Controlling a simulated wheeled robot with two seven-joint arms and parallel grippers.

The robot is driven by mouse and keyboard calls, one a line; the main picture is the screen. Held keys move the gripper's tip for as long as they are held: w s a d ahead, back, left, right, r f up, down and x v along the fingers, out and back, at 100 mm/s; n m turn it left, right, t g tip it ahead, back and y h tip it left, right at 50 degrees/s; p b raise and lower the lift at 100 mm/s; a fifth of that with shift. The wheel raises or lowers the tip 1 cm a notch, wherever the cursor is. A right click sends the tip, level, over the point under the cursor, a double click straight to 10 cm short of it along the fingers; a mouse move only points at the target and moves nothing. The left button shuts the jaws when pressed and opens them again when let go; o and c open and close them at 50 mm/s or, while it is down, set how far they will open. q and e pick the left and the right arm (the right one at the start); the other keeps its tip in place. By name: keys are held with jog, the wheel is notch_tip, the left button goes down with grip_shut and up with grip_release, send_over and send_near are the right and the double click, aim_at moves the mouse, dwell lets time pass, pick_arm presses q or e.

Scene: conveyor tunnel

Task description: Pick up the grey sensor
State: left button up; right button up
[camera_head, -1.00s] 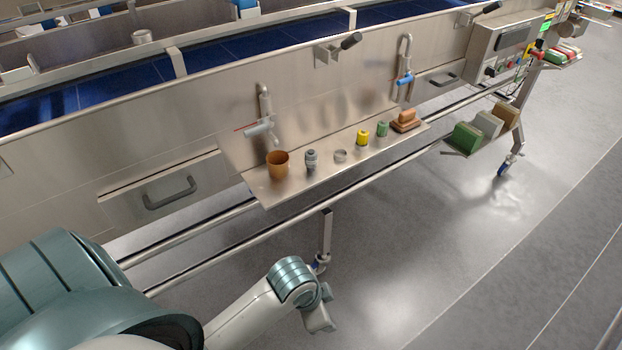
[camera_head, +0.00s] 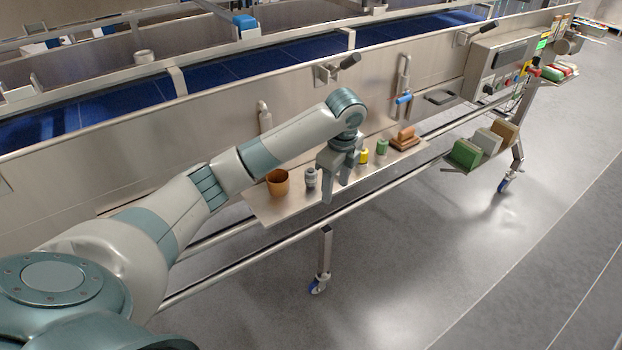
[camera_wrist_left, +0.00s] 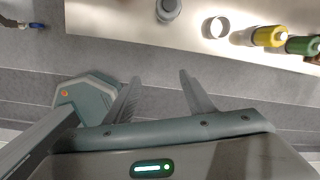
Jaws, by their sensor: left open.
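The grey sensor (camera_head: 311,178) stands upright on the steel shelf (camera_head: 268,213), between an orange-brown cup and my left gripper. In the left wrist view the sensor (camera_wrist_left: 168,9) shows from above at the top edge, on the shelf. My left gripper (camera_head: 338,192) points down, just to the right of the sensor and in front of the shelf. In the left wrist view its two fingers (camera_wrist_left: 158,88) are apart with nothing between them, and the sensor lies beyond them. My right gripper is in neither view.
The orange-brown cup (camera_head: 278,183) stands left of the sensor. The conveyor wall with valves rises behind the shelf.

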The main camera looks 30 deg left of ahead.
pick_arm(q)
notch_tip(320, 180, up, 13)
jog(key=m, duration=0.1)
send_over(311, 170)
jog(key=d, duration=0.1)
jog(key=shift+s+d+g, duration=0.15)
jog(key=shift+s+g, duration=0.15)
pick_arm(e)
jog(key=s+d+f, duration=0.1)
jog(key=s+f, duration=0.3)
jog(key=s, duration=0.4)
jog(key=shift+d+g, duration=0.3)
pick_arm(q)
jog(key=f+p, duration=0.1)
jog(key=f, duration=0.3)
jog(key=a+f+p, duration=0.1)
jog(key=f, duration=0.3)
jog(key=f+p, duration=0.1)
jog(key=f, duration=0.3)
jog(key=shift+w+a+p, duration=0.15)
jog(key=shift+p, duration=0.2)
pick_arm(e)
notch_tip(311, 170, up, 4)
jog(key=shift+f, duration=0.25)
pick_arm(q)
jog(key=shift+f, duration=0.1)
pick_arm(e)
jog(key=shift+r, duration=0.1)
